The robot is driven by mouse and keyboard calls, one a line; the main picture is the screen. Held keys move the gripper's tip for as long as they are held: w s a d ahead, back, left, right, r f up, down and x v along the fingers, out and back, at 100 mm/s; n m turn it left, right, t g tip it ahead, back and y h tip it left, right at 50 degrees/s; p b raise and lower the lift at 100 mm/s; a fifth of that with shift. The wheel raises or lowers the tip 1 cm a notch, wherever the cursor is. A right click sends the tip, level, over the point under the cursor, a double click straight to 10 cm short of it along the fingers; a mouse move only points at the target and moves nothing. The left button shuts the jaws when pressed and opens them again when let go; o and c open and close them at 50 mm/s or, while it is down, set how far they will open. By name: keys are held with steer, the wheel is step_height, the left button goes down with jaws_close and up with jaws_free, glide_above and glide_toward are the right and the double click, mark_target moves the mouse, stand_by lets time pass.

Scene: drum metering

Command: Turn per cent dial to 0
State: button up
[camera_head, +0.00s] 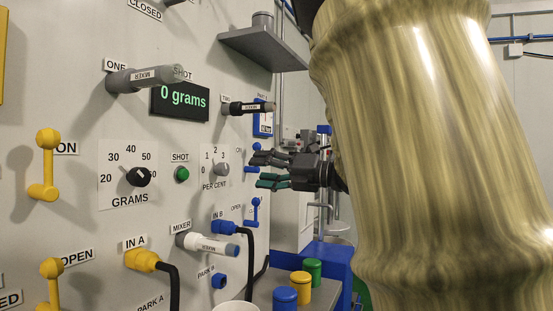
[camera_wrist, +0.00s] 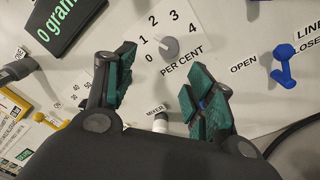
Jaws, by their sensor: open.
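The per cent dial is a small grey knob (camera_head: 221,169) on a white scale plate marked 0 to 4, labelled PER CENT, on the wall panel. It also shows in the wrist view, where the knob (camera_wrist: 169,47) sits just beyond the fingertips. I cannot tell clearly which number its pointer faces. My gripper (camera_head: 264,171) is to the right of the dial in the head view, apart from it. In the wrist view my gripper (camera_wrist: 161,85) has its two green-padded fingers spread, with nothing between them.
A black grams dial (camera_head: 138,177), a green shot button (camera_head: 182,174) and a display (camera_head: 181,102) reading "0 grams" lie left of the dial.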

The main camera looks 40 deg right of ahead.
steer(key=s+d+r+b, duration=0.1)
steer(key=s+r, duration=0.1)
steer(key=s, duration=0.5)
steer(key=s+d+r+b, duration=0.1)
steer(key=s+d, duration=0.1)
steer(key=s, duration=0.4)
steer(key=shift+s+r+t, duration=0.3)
steer(key=shift+s+r, duration=0.1)
stand_by(0.6)
